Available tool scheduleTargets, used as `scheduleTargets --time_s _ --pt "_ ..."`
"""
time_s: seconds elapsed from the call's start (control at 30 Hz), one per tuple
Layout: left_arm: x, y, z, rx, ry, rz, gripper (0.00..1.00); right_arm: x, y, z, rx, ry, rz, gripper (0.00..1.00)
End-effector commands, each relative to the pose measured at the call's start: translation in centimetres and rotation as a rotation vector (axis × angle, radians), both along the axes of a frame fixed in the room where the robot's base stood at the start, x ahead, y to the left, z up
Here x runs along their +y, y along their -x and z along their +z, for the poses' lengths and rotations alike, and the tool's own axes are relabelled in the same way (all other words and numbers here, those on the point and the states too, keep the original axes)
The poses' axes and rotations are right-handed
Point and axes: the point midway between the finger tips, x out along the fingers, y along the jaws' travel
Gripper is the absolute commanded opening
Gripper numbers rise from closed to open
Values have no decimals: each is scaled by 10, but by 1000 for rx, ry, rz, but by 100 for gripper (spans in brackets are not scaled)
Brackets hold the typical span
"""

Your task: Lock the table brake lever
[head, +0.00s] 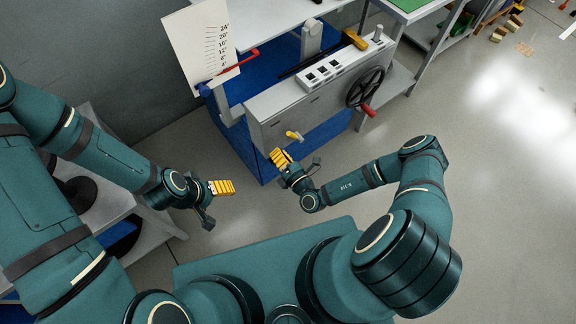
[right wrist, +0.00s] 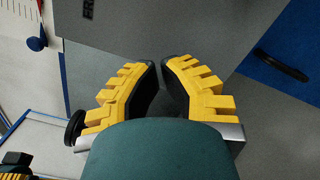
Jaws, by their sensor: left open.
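The yellow lever (head: 294,136) sticks out from the lower front panel of the grey and blue table unit (head: 285,108); I take it as the brake lever. My right gripper (head: 279,157), with yellow fingers, is just below and left of the lever in the head view, and looks apart from it. In the right wrist view the right gripper's fingertips (right wrist: 161,63) lean close together with a narrow gap and nothing seen between them. The lever cannot be made out there. My left gripper (head: 224,187) is open and empty, over the floor further left.
A handwheel (head: 365,87) with a red handle is on the panel's right. A switch box (head: 330,71) and a yellow-handled tool (head: 354,40) lie on top.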

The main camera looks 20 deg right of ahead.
Motion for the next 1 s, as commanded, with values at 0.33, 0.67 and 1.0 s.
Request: scheduleTargets --time_s 0.33,0.67,1.0 --pt "0 -1 -4 -2 0 1 74 -29 -16 19 -1 2 0 0" --pt "0 -1 -4 -2 0 1 74 -30 -16 20 -1 1 -1 0" --pt "0 0 -1 -1 0 0 74 -34 -17 24 16 -44 -2 0"
